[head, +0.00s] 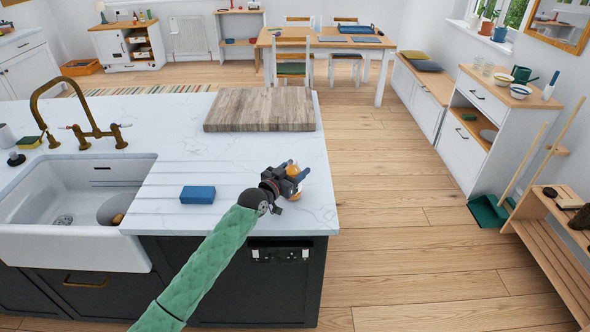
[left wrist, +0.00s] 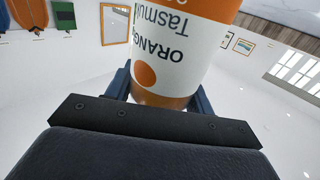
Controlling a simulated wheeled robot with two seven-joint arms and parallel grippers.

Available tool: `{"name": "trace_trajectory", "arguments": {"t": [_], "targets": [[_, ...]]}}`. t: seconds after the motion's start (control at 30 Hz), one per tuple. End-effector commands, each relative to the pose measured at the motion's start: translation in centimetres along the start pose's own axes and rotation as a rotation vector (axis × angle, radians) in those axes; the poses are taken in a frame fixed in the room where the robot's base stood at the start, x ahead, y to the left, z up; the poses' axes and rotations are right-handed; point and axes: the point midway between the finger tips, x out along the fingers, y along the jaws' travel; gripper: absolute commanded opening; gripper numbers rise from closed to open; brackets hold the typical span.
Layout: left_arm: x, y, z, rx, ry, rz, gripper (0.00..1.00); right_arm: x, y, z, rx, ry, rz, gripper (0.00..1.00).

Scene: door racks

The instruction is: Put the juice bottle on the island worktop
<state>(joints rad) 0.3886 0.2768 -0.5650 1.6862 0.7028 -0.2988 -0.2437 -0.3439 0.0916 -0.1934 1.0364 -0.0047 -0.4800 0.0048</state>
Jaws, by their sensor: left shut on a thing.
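The juice bottle (head: 295,171) is orange and white and is mostly hidden by my gripper in the head view. My left gripper (head: 291,176) is shut on it, near the right edge of the island worktop (head: 255,165). In the left wrist view the bottle (left wrist: 185,50) stands between the two fingers, with "ORANGE" on its label upside down. I cannot tell whether its base touches the worktop. My right gripper is not in view.
A blue box-shaped thing (head: 198,194) lies on the worktop left of my gripper. A wooden board (head: 260,109) lies behind. A white sink (head: 78,238) with a brass tap (head: 92,110) is at the left. The marble between board and gripper is clear.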

Motion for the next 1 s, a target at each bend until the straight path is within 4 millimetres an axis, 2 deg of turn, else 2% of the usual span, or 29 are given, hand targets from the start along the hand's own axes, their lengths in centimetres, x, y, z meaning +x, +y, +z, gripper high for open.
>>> {"name": "trace_trajectory", "arguments": {"t": [0.13, 0.17, 0.23, 0.27, 0.67, 0.77, 1.0], "targets": [[0.0, 0.0, 0.2, 0.001, 0.001, 0.0, 0.19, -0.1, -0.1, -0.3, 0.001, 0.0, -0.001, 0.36], [0.0, 0.0, 0.2, 0.0, 0.0, 0.0, 0.59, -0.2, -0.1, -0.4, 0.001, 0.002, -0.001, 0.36], [0.0, 0.0, 0.2, 0.0, 0.0, 0.0, 0.73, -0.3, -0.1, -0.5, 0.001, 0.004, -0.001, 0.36], [0.0, 0.0, 0.2, 0.0, 0.0, 0.0, 0.75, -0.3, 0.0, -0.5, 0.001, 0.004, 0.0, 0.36], [0.0, 0.0, -0.1, 0.0, 0.0, 0.0, 0.75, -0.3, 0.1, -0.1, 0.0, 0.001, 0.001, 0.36], [-0.7, 0.0, 0.2, 0.001, -0.001, 0.0, 0.75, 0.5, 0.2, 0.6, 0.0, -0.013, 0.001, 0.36], [-3.8, 0.0, 0.4, 0.0, -0.001, 0.0, 0.75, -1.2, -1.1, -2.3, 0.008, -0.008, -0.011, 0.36]]}}
